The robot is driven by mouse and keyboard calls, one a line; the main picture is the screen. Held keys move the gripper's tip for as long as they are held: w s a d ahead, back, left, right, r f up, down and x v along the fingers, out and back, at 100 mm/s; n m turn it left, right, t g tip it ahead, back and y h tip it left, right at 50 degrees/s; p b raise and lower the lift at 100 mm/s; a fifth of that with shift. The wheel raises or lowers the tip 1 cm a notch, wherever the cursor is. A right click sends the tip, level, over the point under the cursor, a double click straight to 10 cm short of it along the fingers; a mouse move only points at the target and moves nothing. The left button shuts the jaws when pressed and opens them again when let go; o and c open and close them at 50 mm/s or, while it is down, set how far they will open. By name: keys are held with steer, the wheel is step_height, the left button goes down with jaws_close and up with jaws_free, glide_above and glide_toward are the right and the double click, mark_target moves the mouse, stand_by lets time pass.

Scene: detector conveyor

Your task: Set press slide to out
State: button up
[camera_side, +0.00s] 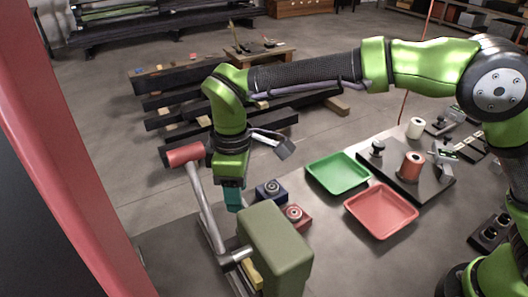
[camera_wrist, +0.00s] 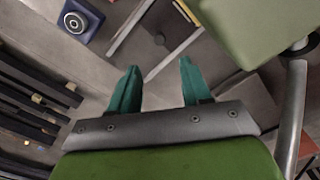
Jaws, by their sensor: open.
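The press has an olive block (camera_side: 275,238) and a grey lever (camera_side: 207,208) with a red cylindrical handle (camera_side: 184,154), raised up and to the left. I cannot clearly make out the slide; a yellowish part (camera_side: 254,274) shows low beside the block. My gripper (camera_side: 232,199) points down just behind and left of the block, apart from it. In the wrist view its two teal fingers (camera_wrist: 159,66) are spread with nothing between them. The olive block (camera_wrist: 252,28) fills the upper right there, and the lever (camera_wrist: 291,122) stands at the right.
A blue button box (camera_side: 271,191) and a red button box (camera_side: 296,218) stand close behind the press. A green tray (camera_side: 338,174) and a red tray (camera_side: 381,211) lie to the right. A dark board (camera_side: 433,190) holds an orange spool (camera_side: 411,166). Table left of the trays' front is clear.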

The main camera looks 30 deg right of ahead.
step_height(320, 180, down, 11)
steer(key=shift+r, duration=0.15)
jaws_close()
stand_by(0.4)
